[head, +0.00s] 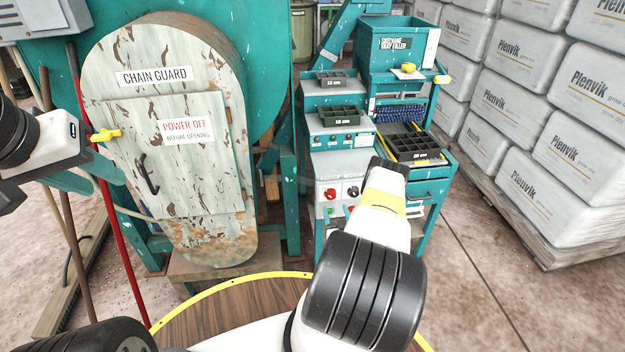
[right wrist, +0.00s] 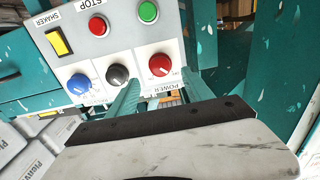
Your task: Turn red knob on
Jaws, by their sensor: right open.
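The red knob (right wrist: 159,64), labelled POWER, sits on the grey control panel and appears upside down in the right wrist view. In the head view the red knob (head: 330,193) is on the left of the panel front, just left of my right arm. My right gripper (right wrist: 161,92) is open and empty, its two teal fingers pointing at the panel on either side of the red knob's line. I cannot tell whether they reach it. In the head view my right arm hides this gripper. My left gripper (head: 95,172) is at the left edge, far from the knob, its jaws unclear.
Beside the red knob are a black knob (right wrist: 117,75) and a blue knob (right wrist: 78,84). A red STOP button (right wrist: 97,25), a green button (right wrist: 148,11) and a yellow SHAKER switch (right wrist: 59,41) share the panel. The chain guard (head: 215,120) stands left; stacked bags (head: 520,110) stand right.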

